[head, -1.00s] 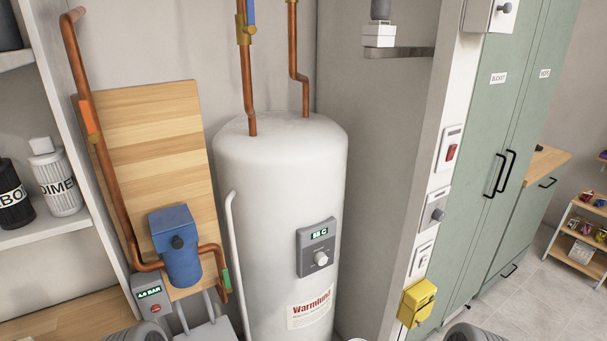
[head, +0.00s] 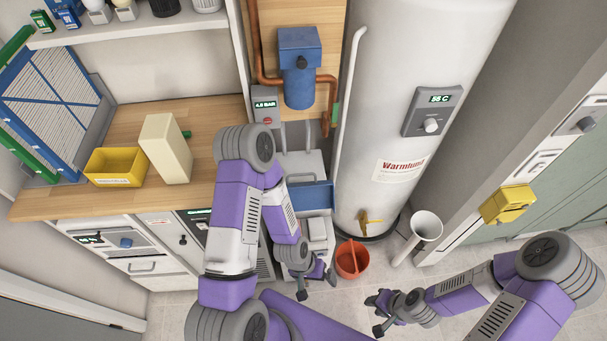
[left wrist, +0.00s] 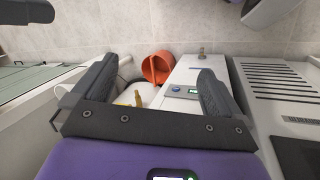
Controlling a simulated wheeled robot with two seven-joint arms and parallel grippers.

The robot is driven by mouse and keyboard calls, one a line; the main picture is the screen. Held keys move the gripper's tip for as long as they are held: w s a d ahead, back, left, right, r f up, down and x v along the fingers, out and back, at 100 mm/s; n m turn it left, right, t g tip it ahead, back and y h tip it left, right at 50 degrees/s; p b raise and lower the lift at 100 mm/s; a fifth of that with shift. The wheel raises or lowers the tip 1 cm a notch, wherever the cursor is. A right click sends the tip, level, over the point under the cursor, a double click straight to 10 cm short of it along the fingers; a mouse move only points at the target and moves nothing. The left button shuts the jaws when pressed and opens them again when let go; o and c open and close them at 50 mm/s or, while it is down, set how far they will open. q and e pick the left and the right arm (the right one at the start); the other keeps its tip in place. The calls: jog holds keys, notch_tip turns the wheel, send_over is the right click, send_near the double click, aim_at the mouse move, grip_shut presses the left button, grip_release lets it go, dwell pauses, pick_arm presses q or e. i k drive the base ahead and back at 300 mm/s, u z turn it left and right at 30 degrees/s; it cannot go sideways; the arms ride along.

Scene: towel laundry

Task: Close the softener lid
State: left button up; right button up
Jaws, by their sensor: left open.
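The softener appears to be the pale grey cabinet (head: 303,165) between the wooden counter and the white tank. A blue panel (head: 311,196) on it looks like its lid, standing raised; its exact angle is hard to tell. My left arm hides part of the cabinet. My left gripper (head: 317,284) is open and empty, low in front of the cabinet. In the left wrist view its fingers (left wrist: 155,88) are spread, with a white unit with a small display (left wrist: 186,90) beyond them. My right gripper (head: 376,313) looks open and empty, low over the floor to the right.
The counter (head: 115,200) holds a yellow bin (head: 113,167) and a cream carton (head: 166,148). Tiled floor lies clear between my grippers.

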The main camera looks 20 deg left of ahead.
aim_at(315, 195)
jog(key=z, duration=0.1)
jog(key=k, duration=1.25)
jog(key=u, duration=0.1)
jog(key=i, duration=1.7)
